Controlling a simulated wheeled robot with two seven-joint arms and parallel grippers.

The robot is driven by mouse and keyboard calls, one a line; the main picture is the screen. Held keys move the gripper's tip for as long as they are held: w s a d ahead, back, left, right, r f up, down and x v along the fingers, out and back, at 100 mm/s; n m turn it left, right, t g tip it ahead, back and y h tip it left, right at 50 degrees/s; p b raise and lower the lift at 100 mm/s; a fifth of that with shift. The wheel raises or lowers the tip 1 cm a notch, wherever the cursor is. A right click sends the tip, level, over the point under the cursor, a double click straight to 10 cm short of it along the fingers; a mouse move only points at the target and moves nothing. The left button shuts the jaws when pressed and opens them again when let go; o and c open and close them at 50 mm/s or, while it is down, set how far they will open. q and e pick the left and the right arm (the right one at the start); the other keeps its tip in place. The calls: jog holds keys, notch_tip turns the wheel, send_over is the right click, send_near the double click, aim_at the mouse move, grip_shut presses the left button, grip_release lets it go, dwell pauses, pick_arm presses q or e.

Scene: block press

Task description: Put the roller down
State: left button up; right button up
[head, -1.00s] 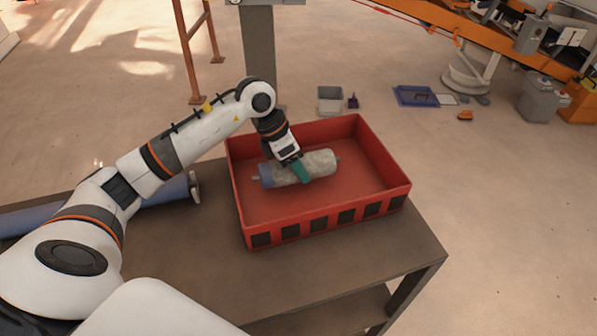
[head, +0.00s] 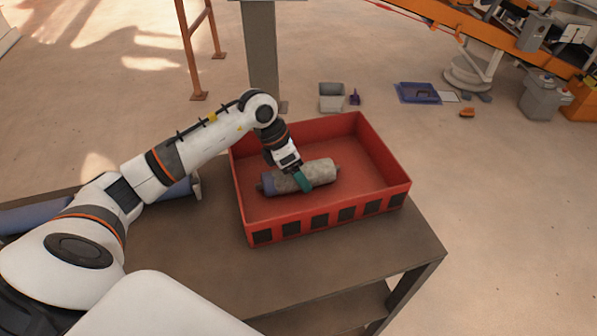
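The roller (head: 320,171), a grey mottled cylinder with a bluish left end, lies slightly slanted inside the red crate (head: 324,226), low and close to the crate's floor. I cannot tell for sure whether it touches the floor. My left gripper (head: 303,182) reaches down into the crate from the upper left. Its teal fingers are across the roller's middle and look shut on it; the far finger is hidden behind the roller. My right gripper is not in view.
The crate stands on a brown table (head: 225,277) with free room in front of it. A blue cylinder (head: 178,189) lies on the table at the left, partly behind my arm. A grey bin (head: 331,97) and a blue tray (head: 416,93) are on the floor beyond.

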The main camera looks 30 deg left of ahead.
pick_arm(q)
jog(key=b+v, duration=0.3)
jog(key=v, duration=0.7)
jog(key=shift+a+r, duration=0.2)
jog(key=shift+s+a+r, duration=0.1)
jog(key=shift+s+r, duration=0.05)
jog(key=shift+r, duration=0.35)
